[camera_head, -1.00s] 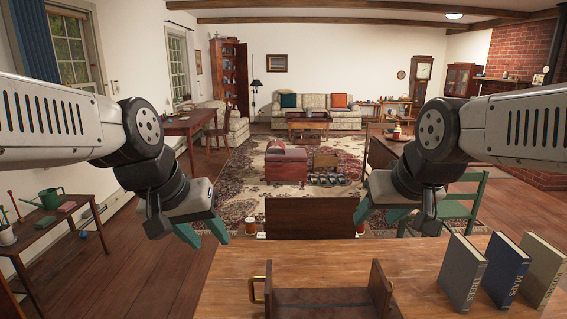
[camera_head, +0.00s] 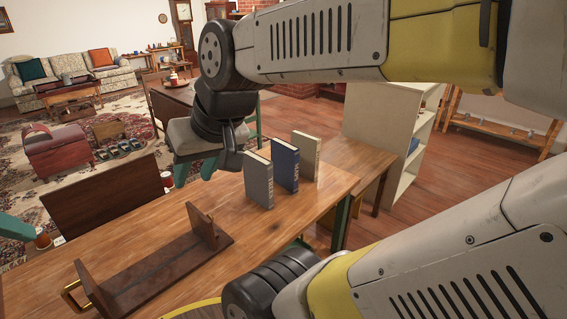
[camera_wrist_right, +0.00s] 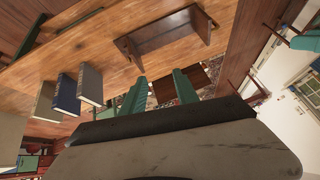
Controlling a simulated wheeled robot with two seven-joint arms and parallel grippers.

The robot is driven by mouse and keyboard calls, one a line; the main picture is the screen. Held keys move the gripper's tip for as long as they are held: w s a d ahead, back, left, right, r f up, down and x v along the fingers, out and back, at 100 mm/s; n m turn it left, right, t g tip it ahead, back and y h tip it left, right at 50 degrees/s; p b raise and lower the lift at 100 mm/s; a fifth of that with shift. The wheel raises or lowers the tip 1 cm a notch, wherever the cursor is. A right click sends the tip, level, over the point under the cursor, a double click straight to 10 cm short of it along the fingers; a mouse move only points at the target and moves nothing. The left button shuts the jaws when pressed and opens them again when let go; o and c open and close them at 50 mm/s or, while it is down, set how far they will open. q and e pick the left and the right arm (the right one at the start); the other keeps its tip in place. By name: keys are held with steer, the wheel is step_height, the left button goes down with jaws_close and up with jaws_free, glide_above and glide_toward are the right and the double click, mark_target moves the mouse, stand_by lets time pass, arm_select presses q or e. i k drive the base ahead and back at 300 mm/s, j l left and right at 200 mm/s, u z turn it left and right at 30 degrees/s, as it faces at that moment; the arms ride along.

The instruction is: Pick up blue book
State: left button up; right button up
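The blue book (camera_head: 285,167) stands upright on the wooden table between a grey book (camera_head: 259,182) and a beige book (camera_head: 306,157), with small gaps between them. In the right wrist view, the blue book (camera_wrist_right: 66,96) is left of my fingers. My right gripper (camera_head: 194,171) is above the table's far edge, left of the grey book in the head view. Its teal fingers (camera_wrist_right: 160,90) are apart and empty in the wrist view. At the left edge of the head view, only a teal fingertip of my left gripper (camera_head: 15,228) shows; its opening is hidden.
A brown book rack (camera_head: 160,265) with upright ends lies on the table (camera_head: 290,225), left of the books. A pale shelf unit (camera_head: 385,135) stands behind them to the right. Bare tabletop separates the rack and books.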

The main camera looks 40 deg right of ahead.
mark_target(285, 155)
steer(key=z, duration=1.4)
steer(key=i+l+u, duration=0.15)
steer(key=l+u, duration=0.25)
steer(key=i+l+u, duration=0.15)
steer(key=l+u, duration=0.95)
steer(key=l, duration=0.25)
